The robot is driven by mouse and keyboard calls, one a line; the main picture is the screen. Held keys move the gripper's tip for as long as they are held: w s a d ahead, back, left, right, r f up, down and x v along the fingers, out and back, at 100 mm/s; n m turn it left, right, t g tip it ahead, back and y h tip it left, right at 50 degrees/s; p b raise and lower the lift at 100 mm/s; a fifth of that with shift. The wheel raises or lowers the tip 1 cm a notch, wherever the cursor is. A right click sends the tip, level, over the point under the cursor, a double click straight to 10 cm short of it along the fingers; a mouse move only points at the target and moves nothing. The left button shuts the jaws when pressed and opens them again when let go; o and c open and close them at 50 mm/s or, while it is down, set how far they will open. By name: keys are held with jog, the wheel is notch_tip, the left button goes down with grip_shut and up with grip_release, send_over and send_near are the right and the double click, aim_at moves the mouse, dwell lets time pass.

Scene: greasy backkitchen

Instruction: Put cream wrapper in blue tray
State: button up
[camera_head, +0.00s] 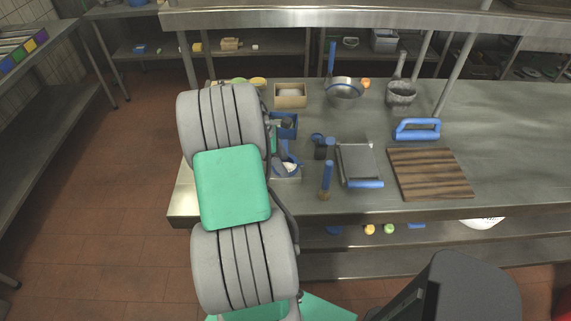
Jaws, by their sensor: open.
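A small blue tray or box (294,131) stands on the steel counter, just right of my arm, with something dark in it. Below it is a pale grey box (291,179) holding a blue item (282,151) and a small whitish piece (290,167). I cannot tell whether this piece is the cream wrapper. My arm covers the left end of the counter and part of both boxes. My gripper is hidden behind the arm.
Right of the boxes are a blue-handled brush (327,178), a steel scraper or pan (358,160) and a wooden board (429,173). A cardboard box (290,95), strainer (344,90) and pot (401,92) stand behind. The counter's right side (510,150) is clear.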

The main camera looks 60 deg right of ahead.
grip_shut()
dwell(0.4)
jog(key=shift+r, duration=0.15)
